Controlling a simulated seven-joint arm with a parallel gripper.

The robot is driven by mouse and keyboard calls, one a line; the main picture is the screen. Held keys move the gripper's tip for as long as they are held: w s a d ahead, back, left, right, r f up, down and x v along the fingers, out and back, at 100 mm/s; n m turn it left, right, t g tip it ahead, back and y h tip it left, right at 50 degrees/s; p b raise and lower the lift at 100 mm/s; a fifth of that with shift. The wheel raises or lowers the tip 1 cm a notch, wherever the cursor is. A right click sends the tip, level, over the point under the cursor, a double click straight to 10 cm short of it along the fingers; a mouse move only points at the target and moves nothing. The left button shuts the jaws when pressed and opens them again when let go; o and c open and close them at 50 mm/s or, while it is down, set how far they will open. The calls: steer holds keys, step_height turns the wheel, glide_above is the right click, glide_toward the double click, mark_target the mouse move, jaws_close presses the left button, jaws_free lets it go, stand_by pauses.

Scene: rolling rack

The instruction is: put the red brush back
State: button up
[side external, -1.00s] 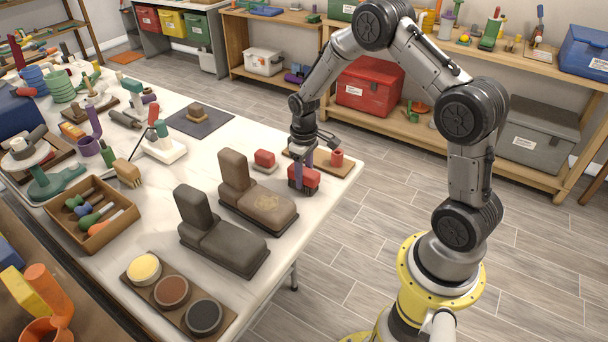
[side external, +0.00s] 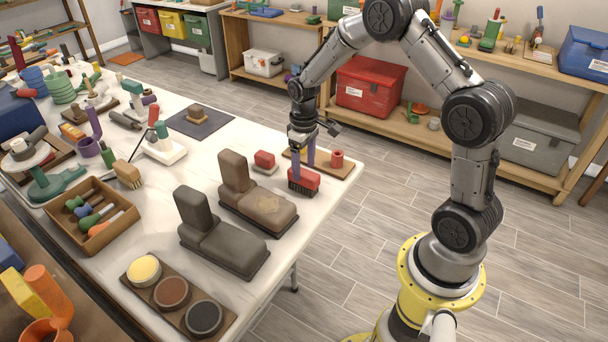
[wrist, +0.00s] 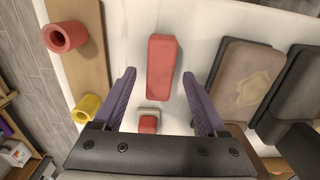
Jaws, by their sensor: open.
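The red brush (side external: 304,181) stands bristles down on the white table near its right edge, beside the wooden board and the brown shoe form. My gripper (side external: 303,166) is directly over it, purple fingers pointing down, one to each side of it in the picture. In the wrist view the red brush back (wrist: 161,67) shows between the spread fingertips (wrist: 160,76), with a gap on both sides. The gripper is open and holds nothing. A smaller red block on a pale base (side external: 264,160) stands to the left; it also shows in the wrist view (wrist: 148,124).
A wooden board (side external: 322,168) carries a red ring (side external: 337,158) and, in the wrist view, a yellow ring (wrist: 87,108). Brown and grey shoe forms (side external: 262,205) stand in front. A tray of polish tins (side external: 139,294) lies at the front. Table is clear behind the small block.

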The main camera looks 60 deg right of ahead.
mark_target(304, 172)
steer(key=s+a+r+t, duration=0.1)
steer(key=s+a+r, duration=0.3)
steer(key=r, duration=0.6)
steer(key=s+a+r+t, duration=0.25)
steer(key=s+r, duration=0.25)
steer(key=r, duration=0.5)
steer(key=s+a+r+t, duration=0.1)
steer(key=s+a, duration=0.2)
steer(key=s, duration=0.4)
steer(key=s+a+r+t, duration=0.1)
steer(key=s+a, duration=0.2)
steer(key=s, duration=0.4)
steer(key=shift+s, duration=0.25)
